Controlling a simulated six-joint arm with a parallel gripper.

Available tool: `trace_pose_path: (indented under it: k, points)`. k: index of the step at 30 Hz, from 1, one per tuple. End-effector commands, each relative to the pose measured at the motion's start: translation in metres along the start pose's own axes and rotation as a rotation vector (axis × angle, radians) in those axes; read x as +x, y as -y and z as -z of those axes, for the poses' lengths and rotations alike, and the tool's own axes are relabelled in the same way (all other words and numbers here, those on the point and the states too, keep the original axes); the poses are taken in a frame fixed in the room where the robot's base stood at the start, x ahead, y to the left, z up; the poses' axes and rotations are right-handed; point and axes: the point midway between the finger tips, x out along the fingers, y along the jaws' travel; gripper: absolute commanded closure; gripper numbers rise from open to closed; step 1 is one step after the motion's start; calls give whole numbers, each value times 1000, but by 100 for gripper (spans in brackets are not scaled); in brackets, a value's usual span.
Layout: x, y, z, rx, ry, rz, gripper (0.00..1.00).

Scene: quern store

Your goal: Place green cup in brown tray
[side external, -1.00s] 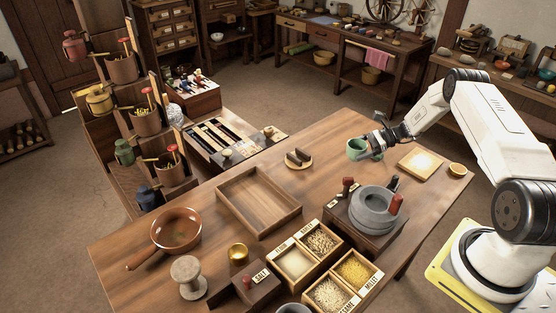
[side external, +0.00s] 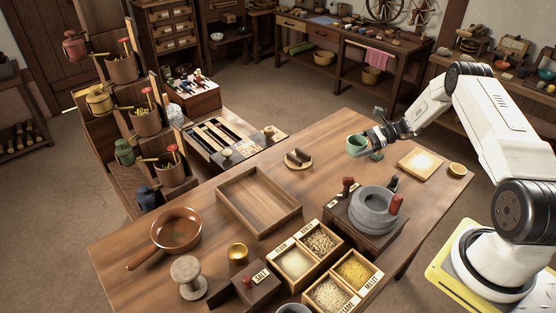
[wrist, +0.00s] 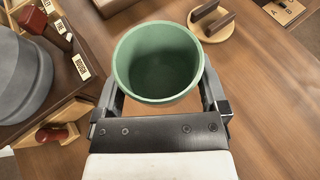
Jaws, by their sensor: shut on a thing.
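The green cup (side external: 357,146) is upright and lifted a little above the table's far right part; in the wrist view the cup (wrist: 157,62) sits between my fingers with its open mouth facing the camera, and it looks empty. My gripper (side external: 368,142) is shut on the cup; it also shows in the wrist view (wrist: 160,92). The brown tray (side external: 258,200) is a shallow, empty wooden box left of the cup, near the table's middle.
A grey quern (side external: 372,207) on a wooden base stands right of the tray. Grain boxes (side external: 296,262) sit in front, a brown pan (side external: 177,229) to the left. A small round board (side external: 298,160) with dark pieces lies between cup and tray.

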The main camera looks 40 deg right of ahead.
Motion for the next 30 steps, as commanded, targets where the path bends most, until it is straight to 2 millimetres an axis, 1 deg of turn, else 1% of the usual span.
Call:
trace_pose_path:
  k: [5, 8, 14, 18, 23, 30]
  points:
    - [15, -3, -10, -1, 0, -4, 71]
    - [29, -7, -20, -1, 0, -5, 71]
    - [68, -22, -45, 0, 0, -5, 71]
    - [96, -38, -64, 4, -1, 1, 71]
    - [126, -60, -84, 8, -1, 9, 71]
    - [166, -102, -110, 15, -3, 24, 71]
